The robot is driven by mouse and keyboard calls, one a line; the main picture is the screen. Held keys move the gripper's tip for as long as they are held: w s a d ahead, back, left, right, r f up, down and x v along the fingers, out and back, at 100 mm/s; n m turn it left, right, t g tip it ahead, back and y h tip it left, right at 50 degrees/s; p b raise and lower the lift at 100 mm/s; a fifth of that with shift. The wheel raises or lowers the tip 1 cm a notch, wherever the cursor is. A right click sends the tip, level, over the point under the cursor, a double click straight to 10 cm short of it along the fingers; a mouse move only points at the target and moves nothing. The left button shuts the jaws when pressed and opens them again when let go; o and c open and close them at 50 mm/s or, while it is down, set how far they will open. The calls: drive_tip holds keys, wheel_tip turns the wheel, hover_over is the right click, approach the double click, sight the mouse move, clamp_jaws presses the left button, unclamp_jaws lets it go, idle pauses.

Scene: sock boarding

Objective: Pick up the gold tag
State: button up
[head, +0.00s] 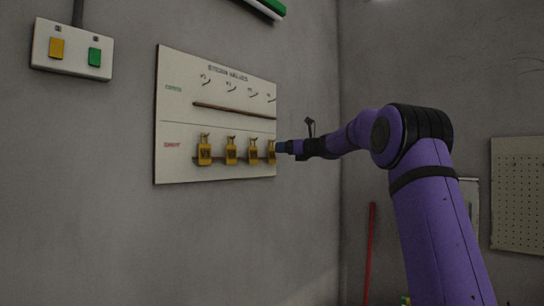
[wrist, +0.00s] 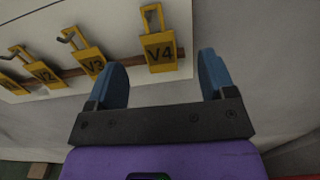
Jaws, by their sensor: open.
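Several gold tags hang in a row on the lower half of a white wall board headed "STEAM VALVES". In the wrist view they read V2 (wrist: 43,73), V3 (wrist: 92,62) and V4 (wrist: 159,51), with another partly cut off at the left edge. In the head view V4 (head: 271,155) is at the right end of the row. My gripper (wrist: 162,64) is open and empty, its blue fingers pointing at V4, one on each side of it in the picture. I cannot tell whether they touch it. In the head view my gripper (head: 281,147) is close to the board's right edge.
The white board (head: 170,120) has a brown rail (head: 235,109) and empty hooks in its upper half. A switch box (head: 72,50) with yellow and green buttons is on the wall at upper left. A red pole (head: 370,250) and a pegboard (head: 518,190) are at the right.

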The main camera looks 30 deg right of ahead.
drive_tip(key=shift+x, duration=2.75)
drive_tip(key=shift+s+a+f, duration=0.1)
drive_tip(key=shift+a, duration=0.05)
drive_tip(key=c, duration=1.1)
drive_tip(key=shift+o, duration=0.2)
approach(272, 149)
drive_tip(key=r+v, duration=0.1)
drive_tip(key=v, duration=0.8)
drive_tip(key=shift+s+r, duration=0.3)
drive_tip(key=shift+s, duration=0.1)
